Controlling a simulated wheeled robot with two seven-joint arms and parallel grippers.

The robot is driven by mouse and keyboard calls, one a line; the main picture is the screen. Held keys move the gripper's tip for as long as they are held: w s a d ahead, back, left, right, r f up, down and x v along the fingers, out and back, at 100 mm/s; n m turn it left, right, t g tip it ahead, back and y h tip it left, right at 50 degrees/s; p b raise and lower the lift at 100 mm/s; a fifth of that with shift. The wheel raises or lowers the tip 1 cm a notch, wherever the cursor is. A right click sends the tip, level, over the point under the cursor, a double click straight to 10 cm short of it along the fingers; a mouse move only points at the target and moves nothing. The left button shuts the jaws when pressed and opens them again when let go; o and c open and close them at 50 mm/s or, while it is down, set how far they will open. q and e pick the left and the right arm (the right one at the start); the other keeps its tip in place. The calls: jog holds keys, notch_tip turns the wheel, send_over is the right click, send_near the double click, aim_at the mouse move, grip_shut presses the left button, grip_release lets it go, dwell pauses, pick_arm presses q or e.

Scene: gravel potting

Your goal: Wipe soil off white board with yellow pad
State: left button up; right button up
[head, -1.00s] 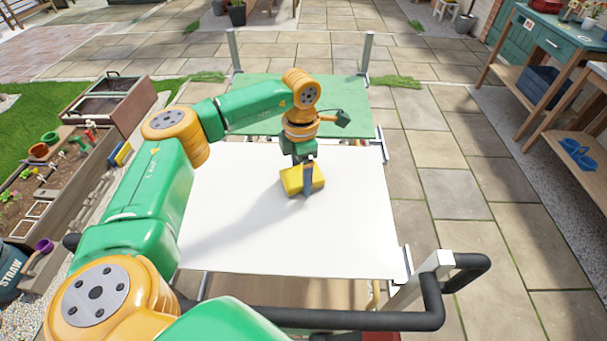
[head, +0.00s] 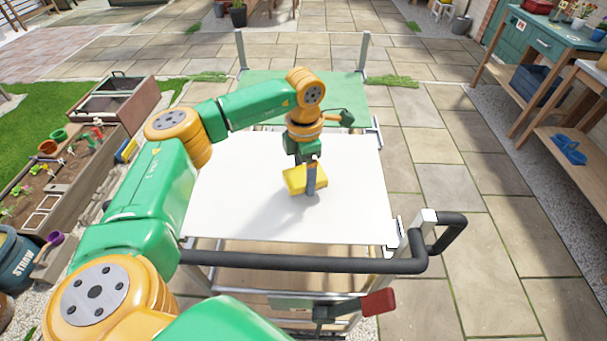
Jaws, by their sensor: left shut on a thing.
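The white board (head: 240,205) lies flat on top of a cart in front of me. My left gripper (head: 310,188) is over the right-hand middle of the board, pointing down. It is shut on the yellow pad (head: 296,181). The pad is at the board's surface or just above it; I cannot tell whether it touches. A shadow of the arm falls on the board. I see no clear soil on the parts of the board that show. My right gripper is not in view.
The cart has a black handle (head: 300,264) along its near side and posts at its far corners. A green surface (head: 343,90) lies behind the board. A planter bed (head: 60,170) stands at the left, wooden benches (head: 540,110) at the right. Paving between is clear.

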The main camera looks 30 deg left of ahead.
pick_arm(q)
jog(key=shift+w+a+r+p, duration=0.15)
jog(key=shift+r+p, duration=0.15)
jog(key=shift+r, duration=0.15)
jog(key=shift+w+a+r+p, duration=0.1)
jog(key=shift+w+r+p, duration=0.05)
jog(key=shift+r+p, duration=0.2)
jog(key=shift+w+r, duration=0.1)
jog(key=shift+r, duration=0.35)
jog(key=shift+s+d+r+p, duration=0.1)
jog(key=shift+r+p, duration=0.55)
jog(key=shift+r, duration=0.05)
jog(key=shift+s+d+r+p, duration=0.1)
jog(key=shift+r+p, duration=0.55)
jog(key=shift+r, duration=0.05)
jog(key=shift+a+f, duration=0.1)
